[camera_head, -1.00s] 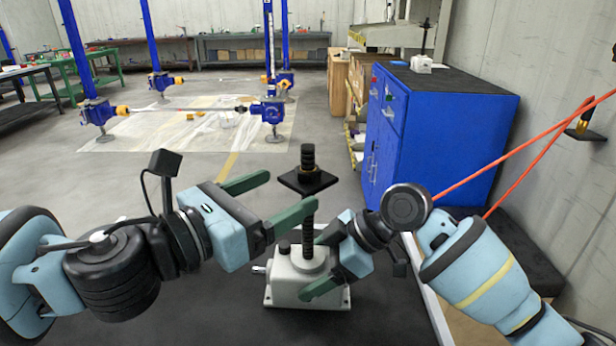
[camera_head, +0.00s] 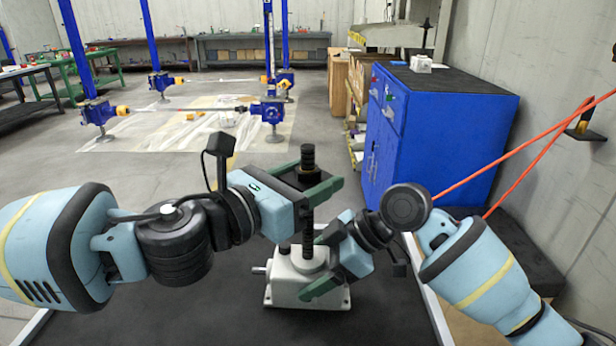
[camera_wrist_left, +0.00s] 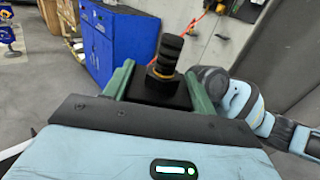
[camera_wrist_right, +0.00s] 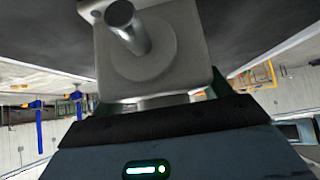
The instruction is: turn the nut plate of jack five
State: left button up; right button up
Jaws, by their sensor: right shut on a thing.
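The screw jack has a pale grey housing (camera_head: 283,291) on the dark bench top and an upright black threaded spindle (camera_head: 308,156). Its square black nut plate (camera_head: 305,179) sits high on the spindle; it also shows in the left wrist view (camera_wrist_left: 158,91). My left gripper (camera_head: 320,173) is open around the nut plate, one finger on each side, and whether they touch it is unclear. My right gripper (camera_head: 311,267) is shut on the jack's housing low down. The right wrist view shows the housing (camera_wrist_right: 185,50) with its round metal shaft. No jack number is readable.
A blue cabinet (camera_head: 440,130) stands behind to the right, with orange-red lines (camera_head: 540,150) beside it at the wall. Blue lifting columns (camera_head: 270,112) stand on the floor further back. The dark bench top (camera_head: 150,315) is clear left of the jack.

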pick_arm(q)
jog(key=c, duration=0.4)
pick_arm(e)
jog(key=shift+s+f, duration=0.1)
pick_arm(q)
jog(key=shift+a, duration=0.1)
jog(key=shift+w+m+g, duration=0.1)
jog(key=shift+m+g, duration=0.2)
jog(key=m+g+h, duration=0.2)
jog(key=g, duration=0.1)
jog(key=m+g+h, duration=0.2)
jog(key=g, duration=0.1)
jog(key=shift+m+g, duration=0.3)
jog(key=shift+m, duration=0.1)
pick_arm(e)
jog(key=shift+a, duration=0.1)
pick_arm(q)
jog(key=shift+r+m+g+h, duration=0.1)
jog(key=shift+m+g+h, duration=0.15)
jog(key=shift+m+g, duration=1.45)
jog(key=shift+r+m+g+h, duration=0.1)
jog(key=shift+m+g+h, duration=0.15)
jog(key=shift+m+g, duration=1.45)
jog(key=shift+n+g, duration=0.5)
jog(key=shift+g, duration=0.5)
jog(key=o, duration=1)
jog(key=shift+f, duration=0.15)
